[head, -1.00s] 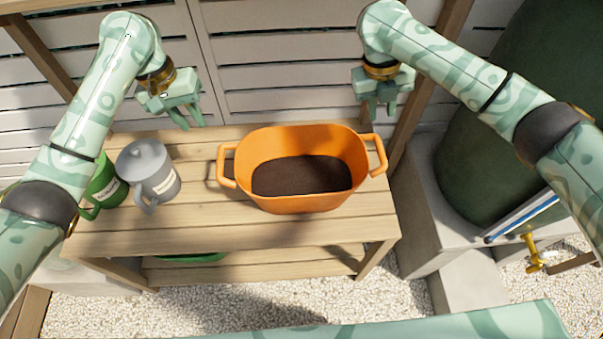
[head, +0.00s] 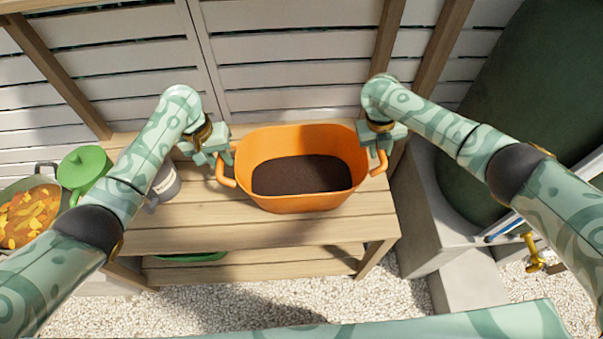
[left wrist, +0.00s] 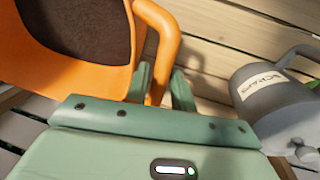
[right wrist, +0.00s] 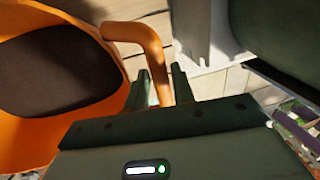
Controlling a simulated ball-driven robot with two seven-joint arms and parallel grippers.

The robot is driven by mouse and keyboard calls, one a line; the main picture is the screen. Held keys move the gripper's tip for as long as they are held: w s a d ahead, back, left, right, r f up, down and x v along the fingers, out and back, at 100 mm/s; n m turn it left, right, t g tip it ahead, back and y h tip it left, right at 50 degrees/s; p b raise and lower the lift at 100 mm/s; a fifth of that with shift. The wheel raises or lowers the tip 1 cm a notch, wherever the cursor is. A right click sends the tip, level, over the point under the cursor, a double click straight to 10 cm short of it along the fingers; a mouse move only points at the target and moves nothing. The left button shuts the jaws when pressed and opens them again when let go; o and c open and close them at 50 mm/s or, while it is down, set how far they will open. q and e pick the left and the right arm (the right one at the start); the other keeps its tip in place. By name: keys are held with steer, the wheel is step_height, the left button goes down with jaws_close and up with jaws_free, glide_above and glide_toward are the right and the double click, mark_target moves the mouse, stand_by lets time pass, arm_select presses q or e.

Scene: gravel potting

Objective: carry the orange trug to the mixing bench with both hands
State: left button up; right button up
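The orange trug (head: 302,203) stands upright on the wooden bench, with dark soil (head: 302,176) in it. My left gripper (head: 225,163) is at its left handle (head: 226,182); in the left wrist view this handle (left wrist: 166,45) passes between the two fingers (left wrist: 162,88). My right gripper (head: 378,157) is at the right handle (head: 382,168); in the right wrist view that handle (right wrist: 150,42) also runs between the fingers (right wrist: 162,86). In both wrist views the fingers lie close beside the handle, and I cannot tell whether they press on it.
The wooden bench (head: 190,238) has clear planks in front of the trug. A grey can (head: 166,184), partly behind my left arm, and a green can (head: 84,168) are to the left, with an orange-filled pan (head: 28,215) beyond. A dark green barrel (head: 540,100) stands right.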

arm_select(q)
steer(key=shift+d+f, duration=0.1)
steer(key=shift+f, duration=0.35)
arm_select(e)
steer(key=shift+d+f, duration=0.1)
steer(key=shift+f, duration=0.4)
arm_select(q)
jaws_close()
arm_select(e)
jaws_close()
arm_select(q)
steer(key=shift+w+r, duration=0.1)
arm_select(e)
steer(key=shift+r, duration=0.1)
